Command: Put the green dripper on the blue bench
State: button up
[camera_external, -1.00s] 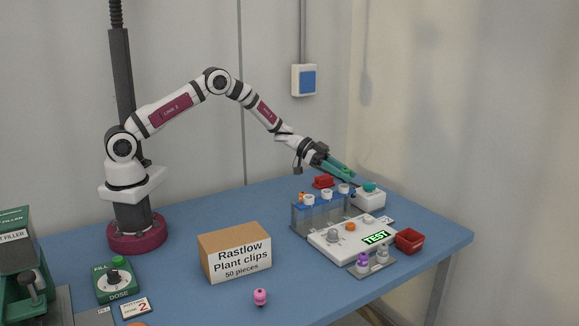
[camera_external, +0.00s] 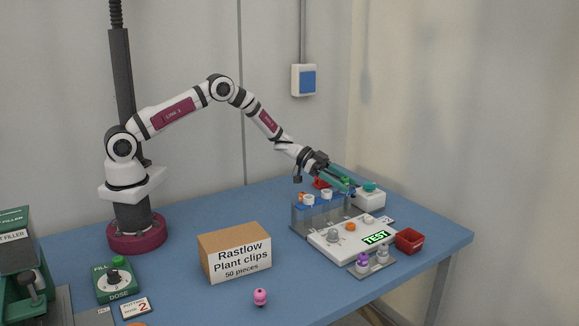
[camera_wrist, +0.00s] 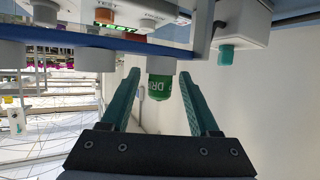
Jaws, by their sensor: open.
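The green dripper (camera_wrist: 160,88) stands in a white collar of the clear blue-topped rack (camera_external: 308,216). In the wrist view it lies between my two teal fingers, with a gap on both sides and part of its lettering visible. In the external view its green top (camera_external: 346,181) shows beside the fingers, partly hidden by them. My gripper (camera_external: 349,188) is open at the rack's far right end; its fingertips also show in the wrist view (camera_wrist: 160,75). The blue bench (camera_external: 190,295) spreads under everything.
A white box with a teal knob (camera_external: 370,187) stands close right of my gripper. A white TEST panel (camera_external: 350,236), a red bin (camera_external: 409,240) and small bottles (camera_external: 372,261) are in front. A carton (camera_external: 235,253) and pink piece (camera_external: 260,297) stand left. Bare bench lies between carton and rack.

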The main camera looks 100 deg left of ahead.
jog(key=shift+s+r, duration=0.1)
jog(key=shift+r, duration=0.1)
jog(key=s+d+f+v, duration=0.1)
jog(key=v, duration=1.5)
jog(key=s+d+r+m+g+h, duration=0.1)
jog(key=d+r+g+h, duration=0.15)
jog(key=d, duration=0.65)
jog(key=s+d+r+m+g+h, duration=0.1)
jog(key=d+r+g+h, duration=0.2)
jog(key=d, duration=0.6)
jog(key=s+d+r+m+g+y, duration=0.1)
jog(key=s+d+r+g+y, duration=0.15)
jog(key=s+d+g, duration=0.45)
jog(key=s+d+y, duration=0.2)
jog(key=s, duration=0.5)
jog(key=s+d+g+y, duration=0.1)
jog(key=s+d+y, duration=0.1)
jog(key=s, duration=0.5)
jog(key=shift+s+d+f+y, duration=0.2)
jog(key=shift+f+y, duration=0.05)
jog(key=shift+y, duration=0.45)
jog(key=shift+o, duration=0.4)
jog(key=s+a+y, duration=0.1)
jog(key=s, duration=0.1)
jog(key=s+a+y, duration=0.2)
jog(key=shift+a+n, duration=0.1)
jog(key=shift+n, duration=0.3)
jog(key=shift+s+a+y, duration=0.15)
jog(key=shift+a+y, duration=0.15)
